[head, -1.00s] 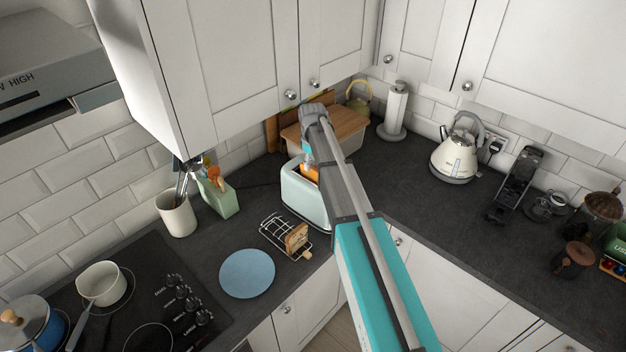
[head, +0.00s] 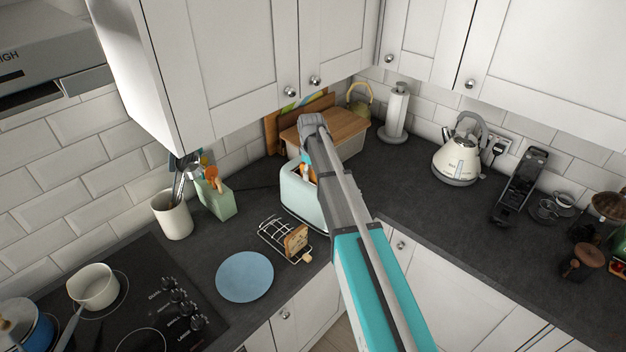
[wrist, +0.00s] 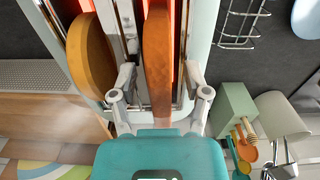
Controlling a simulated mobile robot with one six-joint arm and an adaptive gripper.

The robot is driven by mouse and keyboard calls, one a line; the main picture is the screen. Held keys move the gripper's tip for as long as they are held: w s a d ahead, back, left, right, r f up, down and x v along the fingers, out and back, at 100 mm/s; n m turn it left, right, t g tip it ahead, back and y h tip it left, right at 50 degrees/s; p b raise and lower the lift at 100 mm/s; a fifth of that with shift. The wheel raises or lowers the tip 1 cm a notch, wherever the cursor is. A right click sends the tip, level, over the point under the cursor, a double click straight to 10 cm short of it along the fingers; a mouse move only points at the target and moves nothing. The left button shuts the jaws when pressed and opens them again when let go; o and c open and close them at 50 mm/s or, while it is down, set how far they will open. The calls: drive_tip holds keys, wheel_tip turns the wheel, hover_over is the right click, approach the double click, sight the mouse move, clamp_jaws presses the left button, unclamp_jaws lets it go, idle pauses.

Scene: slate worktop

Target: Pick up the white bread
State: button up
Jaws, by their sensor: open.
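The pale green toaster (head: 301,199) stands on the worktop, its slots glowing red in the wrist view. Two slices stand upright in it: a golden, lighter slice (wrist: 91,52) in the left slot and a browner slice (wrist: 157,62) in the middle. The red glow tints both, so I cannot tell for certain which is the white bread. My gripper (wrist: 160,82) is open over the toaster, with one finger on each side of the browner slice. I see no clear grip on it. In the head view my arm hides much of the toaster top.
A wire rack (head: 271,232) with a toasted slice (head: 296,242) stands in front of the toaster, beside a blue plate (head: 245,277). A green utensil holder (head: 217,201) is to the left. A wooden-lidded bin (head: 326,130) stands close behind.

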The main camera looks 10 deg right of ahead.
clamp_jaws()
idle(0.4)
drive_tip(key=shift+r, duration=0.2)
wheel_tip(320, 180, up, 10)
drive_tip(key=p, duration=1)
drive_tip(key=shift+f, duration=0.2)
idle(0.5)
